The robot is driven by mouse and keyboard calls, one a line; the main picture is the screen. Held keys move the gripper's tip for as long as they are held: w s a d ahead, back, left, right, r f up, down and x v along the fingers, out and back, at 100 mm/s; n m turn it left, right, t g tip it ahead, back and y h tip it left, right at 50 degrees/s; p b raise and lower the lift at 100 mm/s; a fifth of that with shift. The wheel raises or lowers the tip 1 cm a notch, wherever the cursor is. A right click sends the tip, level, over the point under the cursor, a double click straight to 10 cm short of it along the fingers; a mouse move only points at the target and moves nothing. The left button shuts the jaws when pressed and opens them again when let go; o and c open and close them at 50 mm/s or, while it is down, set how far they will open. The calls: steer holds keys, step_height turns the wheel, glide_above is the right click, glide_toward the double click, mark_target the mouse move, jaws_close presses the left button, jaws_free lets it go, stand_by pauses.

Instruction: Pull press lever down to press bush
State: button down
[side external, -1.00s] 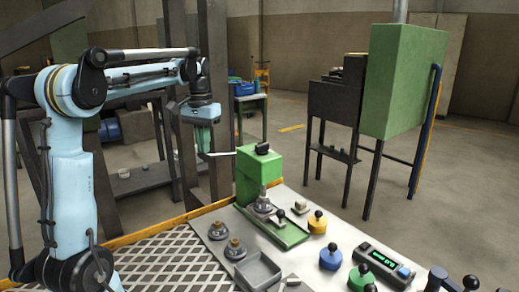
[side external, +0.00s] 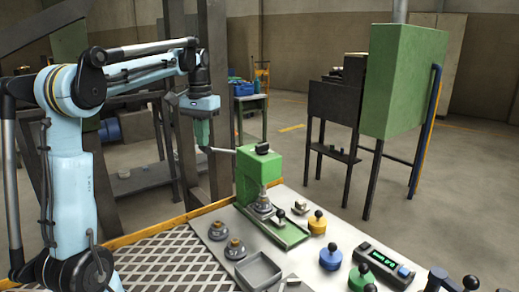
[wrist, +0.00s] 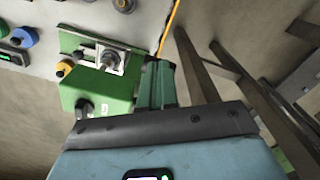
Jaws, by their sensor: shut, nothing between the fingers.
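The green press (side external: 250,178) stands on the white part of the bench, and its body also shows in the wrist view (wrist: 90,97). Its pale lever (side external: 222,150) sticks out to the left, nearly level. My gripper (side external: 203,146) points down at the lever's outer end, with its green fingers shut and empty. They appear to touch or nearly touch the lever; contact is unclear. The fingers also show in the wrist view (wrist: 156,75), beside the press. A grey metal piece (side external: 262,208), probably the bush and its seat, sits below the press head; its details are too small to tell.
Yellow (side external: 317,226) and blue (side external: 330,260) knobbed pieces stand to the right. A dark upright post (side external: 215,90) rises behind my gripper.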

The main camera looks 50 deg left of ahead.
steer(key=shift+r, duration=2.05)
step_height(320, 180, up, 5)
steer(key=w+d+f+m+t+y, duration=0.1)
steer(key=d+f+t, duration=0.15)
steer(key=d, duration=0.35)
steer(key=w+d+f+m+t, duration=0.1)
steer(key=d+f+m, duration=0.15)
steer(key=d, duration=0.35)
steer(key=s+d+f+m+t+h, duration=0.1)
steer(key=s+d+f, duration=0.5)
steer(key=d+f, duration=0.7)
steer(key=f+m+t, duration=0.1)
steer(key=t, duration=0.1)
steer(key=shift+s+d+t, duration=0.2)
steer(key=shift+d+t, duration=0.1)
steer(key=shift+t, duration=0.05)
